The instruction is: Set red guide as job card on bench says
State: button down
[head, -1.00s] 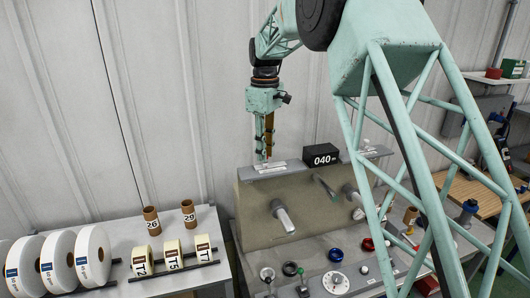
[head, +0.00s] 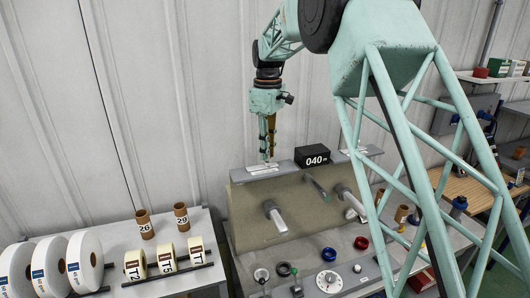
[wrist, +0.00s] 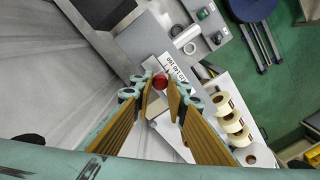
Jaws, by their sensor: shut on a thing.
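My gripper (head: 268,158) points down over the left part of the machine's top ledge. In the wrist view its fingers (wrist: 161,88) are closed about a small round red piece, the red guide (wrist: 160,81). The guide sits at a white scale strip (wrist: 177,71) with printed numbers, partly hidden by the fingers. In the head view the scale strip (head: 262,169) lies on the ledge under the fingertips, and the guide is hidden there. I cannot make out a job card.
A black display (head: 313,157) reading 040 stands right of my gripper on the ledge. Rollers (head: 276,217) stick out of the sloped face below. Coloured rings and a white dial (head: 328,280) are on the front panel. Tape rolls (head: 165,259) and cardboard tubes (head: 181,216) stand left.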

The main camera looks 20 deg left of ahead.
jog(key=c, duration=2.5)
grip_release()
jog(key=shift+c, duration=0.2)
jog(key=shift+r, duration=0.15)
notch_tip(320, 180, up, 12)
